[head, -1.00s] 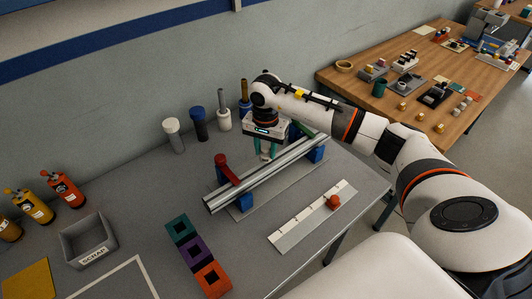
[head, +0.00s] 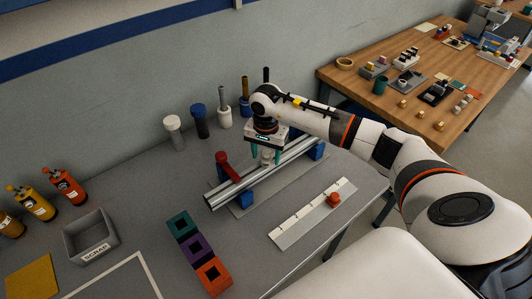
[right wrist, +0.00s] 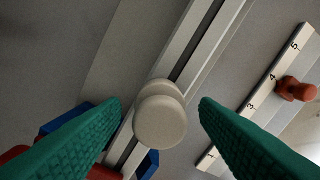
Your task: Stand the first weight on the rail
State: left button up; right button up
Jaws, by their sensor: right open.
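My right gripper (head: 267,157) is open above the silver rail (head: 235,187), its green fingers apart on either side of a pale knobbed weight (head: 267,153). In the right wrist view the weight (right wrist: 159,120) is seen from above between the open fingers (right wrist: 160,110), with gaps on both sides. It appears upright over the rail (right wrist: 208,40). Its base is hidden under its top, so contact with the rail cannot be seen. The rail rests on blue supports (head: 240,202). My left gripper is not in view.
A numbered scale strip (head: 300,222) with a red knob (head: 333,199) lies in front. Capped cylinders (head: 199,121) stand along the wall. Coloured square blocks (head: 197,248) and a scrap bin (head: 90,240) are at left.

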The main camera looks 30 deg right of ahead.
aim_at(266, 153)
jog(key=shift+r, duration=0.3)
notch_tip(266, 153, up, 12)
jog(key=b, duration=0.3)
jog(key=shift+s+f, duration=0.1)
jog(key=shift+f, duration=0.1)
